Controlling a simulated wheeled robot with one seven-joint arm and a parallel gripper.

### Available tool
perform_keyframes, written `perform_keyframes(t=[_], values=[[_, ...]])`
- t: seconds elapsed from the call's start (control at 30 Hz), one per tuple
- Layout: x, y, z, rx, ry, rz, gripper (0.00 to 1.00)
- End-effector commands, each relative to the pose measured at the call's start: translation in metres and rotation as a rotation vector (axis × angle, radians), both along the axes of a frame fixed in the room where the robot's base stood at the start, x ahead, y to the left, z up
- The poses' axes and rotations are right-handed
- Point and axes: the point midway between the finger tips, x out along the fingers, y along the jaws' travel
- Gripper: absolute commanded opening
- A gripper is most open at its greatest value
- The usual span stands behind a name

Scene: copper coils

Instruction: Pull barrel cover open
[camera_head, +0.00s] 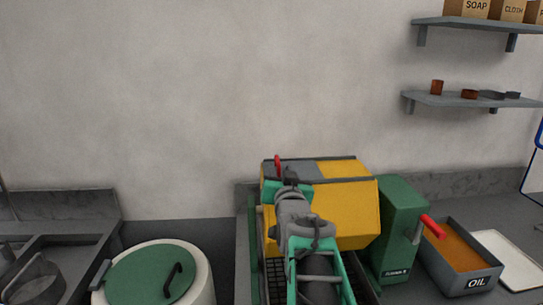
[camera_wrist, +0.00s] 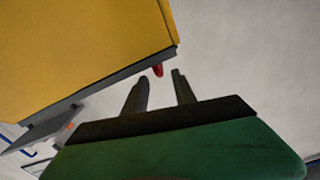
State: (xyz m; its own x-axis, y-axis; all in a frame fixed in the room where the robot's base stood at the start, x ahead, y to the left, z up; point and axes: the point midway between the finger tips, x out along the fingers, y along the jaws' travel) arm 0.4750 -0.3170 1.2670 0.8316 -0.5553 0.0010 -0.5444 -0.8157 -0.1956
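A yellow cover (camera_head: 345,205) with grey edging sits on the green machine in the middle of the head view. Its yellow face (camera_wrist: 80,40) fills the upper left of the wrist view. A red handle (camera_head: 278,166) stands at the cover's upper left; its red end (camera_wrist: 158,70) shows just past the cover's grey edge. My gripper (camera_head: 287,172) is close to this handle. In the wrist view my gripper's fingers (camera_wrist: 160,80) are apart, with the red end seen between and beyond their tips. I cannot tell whether they touch it. My arm hides part of the machine.
A white drum with a green lid (camera_head: 152,274) stands at the lower left, beside a sink (camera_head: 60,245). Right of the machine are a red-handled green box (camera_head: 398,225) and an oil tray (camera_head: 470,281). Shelves (camera_head: 470,98) hang at upper right. The wall behind is bare.

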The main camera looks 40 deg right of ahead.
Motion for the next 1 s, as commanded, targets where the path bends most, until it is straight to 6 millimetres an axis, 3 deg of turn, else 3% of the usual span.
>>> perform_keyframes(t=[0.17, 0.57, 0.87, 1.0], values=[[0.007, -0.009, 0.001, 0.002, 0.003, -0.005, 0.32], [0.057, -0.048, 0.001, 0.001, 0.003, -0.013, 0.32], [0.061, -0.049, 0.0, 0.0, 0.001, -0.01, 0.32], [0.061, -0.048, 0.0, 0.0, 0.002, -0.01, 0.2]])
